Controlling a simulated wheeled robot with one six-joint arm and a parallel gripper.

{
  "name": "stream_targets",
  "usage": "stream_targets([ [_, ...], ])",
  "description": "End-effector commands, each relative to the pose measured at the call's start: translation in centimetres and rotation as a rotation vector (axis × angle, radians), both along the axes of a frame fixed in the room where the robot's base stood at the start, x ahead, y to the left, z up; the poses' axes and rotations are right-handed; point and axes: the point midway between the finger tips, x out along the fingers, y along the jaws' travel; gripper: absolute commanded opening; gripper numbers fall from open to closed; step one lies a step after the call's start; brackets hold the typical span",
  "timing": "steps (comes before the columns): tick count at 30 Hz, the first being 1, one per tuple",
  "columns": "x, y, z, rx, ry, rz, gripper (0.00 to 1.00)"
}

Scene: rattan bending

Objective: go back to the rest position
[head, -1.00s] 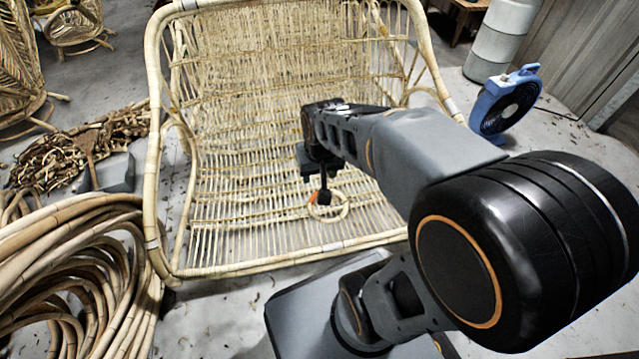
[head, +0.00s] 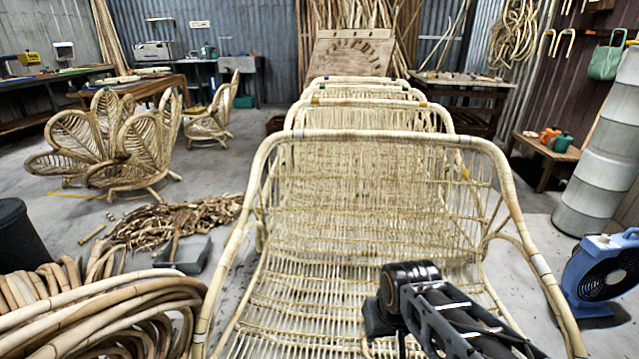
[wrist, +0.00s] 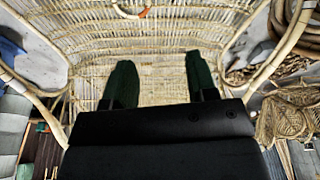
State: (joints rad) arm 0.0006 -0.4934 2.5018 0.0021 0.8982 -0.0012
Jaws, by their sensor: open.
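My gripper (wrist: 160,80) shows in the wrist view with its two dark fingers well apart and nothing between them. Beyond the fingers is the woven seat of a rattan bench (wrist: 160,52). A small rattan ring with an orange part (wrist: 130,12) lies on that seat at the top edge of the wrist view, clear of the fingers. In the head view my wrist is over the lower right of the rattan bench (head: 300,285), and the fingertips are hidden or out of frame.
More rattan benches (head: 370,115) stand in a row behind. Coiled rattan poles (head: 100,315) and a pile of offcuts (head: 175,225) are at left. A blue fan (head: 603,272) and a pale ribbed column (head: 598,165) are at right. Open floor (head: 235,165) lies back left.

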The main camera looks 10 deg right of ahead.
Motion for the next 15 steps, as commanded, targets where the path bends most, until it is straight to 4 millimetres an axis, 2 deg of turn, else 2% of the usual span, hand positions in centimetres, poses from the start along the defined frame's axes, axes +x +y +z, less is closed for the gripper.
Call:
stream_targets([
  [1, 0.0, 0.0, 2.1, -0.001, -0.001, 0.003, 0.52],
  [5, 0.0, 0.1, 5.9, -0.004, -0.002, 0.01, 0.52],
  [8, 0.0, 0.2, 9.6, -0.006, -0.004, 0.019, 0.52],
  [15, -0.1, 0.4, 19.3, -0.013, -0.007, 0.04, 0.52],
])
